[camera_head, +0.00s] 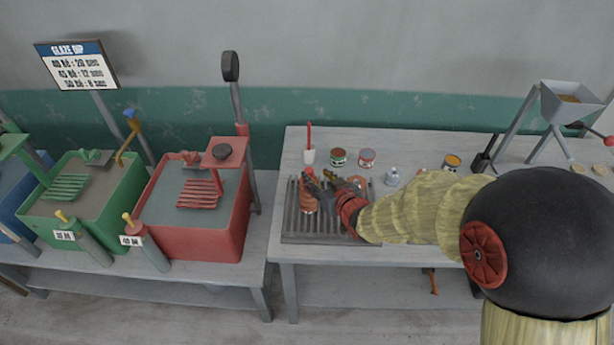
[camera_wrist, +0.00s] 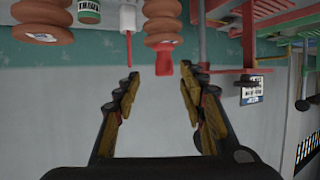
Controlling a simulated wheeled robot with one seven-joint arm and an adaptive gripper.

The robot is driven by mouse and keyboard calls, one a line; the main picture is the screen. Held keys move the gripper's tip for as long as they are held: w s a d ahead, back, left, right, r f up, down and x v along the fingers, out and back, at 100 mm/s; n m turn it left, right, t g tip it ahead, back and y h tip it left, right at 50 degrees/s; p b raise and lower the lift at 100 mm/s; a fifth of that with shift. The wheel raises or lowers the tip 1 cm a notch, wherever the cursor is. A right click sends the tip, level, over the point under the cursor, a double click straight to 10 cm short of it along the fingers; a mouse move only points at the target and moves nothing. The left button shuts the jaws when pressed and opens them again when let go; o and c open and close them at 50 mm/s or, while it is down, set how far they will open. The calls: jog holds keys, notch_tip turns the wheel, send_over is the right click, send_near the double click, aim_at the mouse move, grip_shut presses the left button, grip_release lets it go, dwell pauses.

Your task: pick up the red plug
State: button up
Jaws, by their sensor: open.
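The red plug (camera_wrist: 165,60) sits in the end of a ribbed brown clay piece (camera_wrist: 162,22) in the wrist view, where the scene appears upside down. In the head view the plug (camera_head: 309,172) shows small on top of the clay piece (camera_head: 308,202), which stands on a slatted grey rack (camera_head: 292,226). My gripper (camera_wrist: 163,78) is open and empty. In the wrist view its fingers lie on either side of the plug's line, with the plug near the fingertips and a gap on each side. In the head view my gripper (camera_head: 322,182) is close beside the plug; contact cannot be told.
A second ribbed clay piece (camera_wrist: 40,18) is close by, partly behind my gripper in the head view. A white cup with a red stick (camera_head: 308,155) and several cans (camera_head: 338,158) stand behind the rack. A red tank (camera_head: 195,222) stands left of the table.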

aim_at(311, 174)
jog(key=shift+a+x, duration=0.15)
jog(key=shift+x, duration=1.35)
jog(key=shift+a+x, duration=0.2)
jog(key=shift+x, duration=1.3)
jog(key=shift+s, duration=0.15)
jog(key=shift+c, duration=0.8)
grip_shut()
